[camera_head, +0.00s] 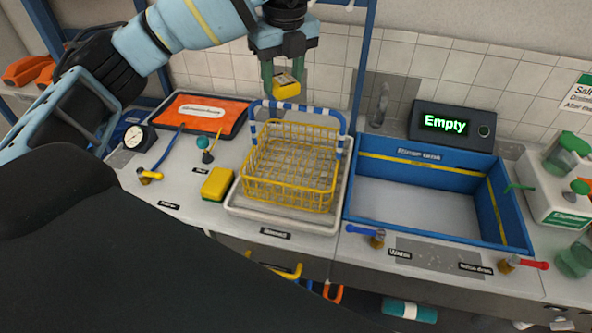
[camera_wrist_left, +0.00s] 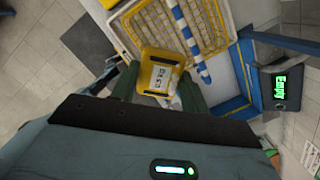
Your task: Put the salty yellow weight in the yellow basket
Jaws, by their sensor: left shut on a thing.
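My left gripper (camera_head: 285,80) is shut on the yellow weight (camera_head: 286,90), a small yellow block with a pale labelled face. It holds the weight in the air above the back edge of the yellow basket (camera_head: 292,165). In the left wrist view the weight (camera_wrist_left: 163,75) sits between the two dark green fingers, with the basket (camera_wrist_left: 165,28) beyond it. The basket is yellow wire mesh with a blue and white striped handle (camera_head: 297,107), is empty, and stands in a white tray (camera_head: 285,222). My right gripper is not in view.
A blue rinse tank (camera_head: 420,205) stands right of the basket, with a display reading "Empty" (camera_head: 445,124) behind it. A yellow sponge (camera_head: 217,184) lies left of the tray. An orange panel (camera_head: 203,113) and a gauge (camera_head: 133,137) are further left.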

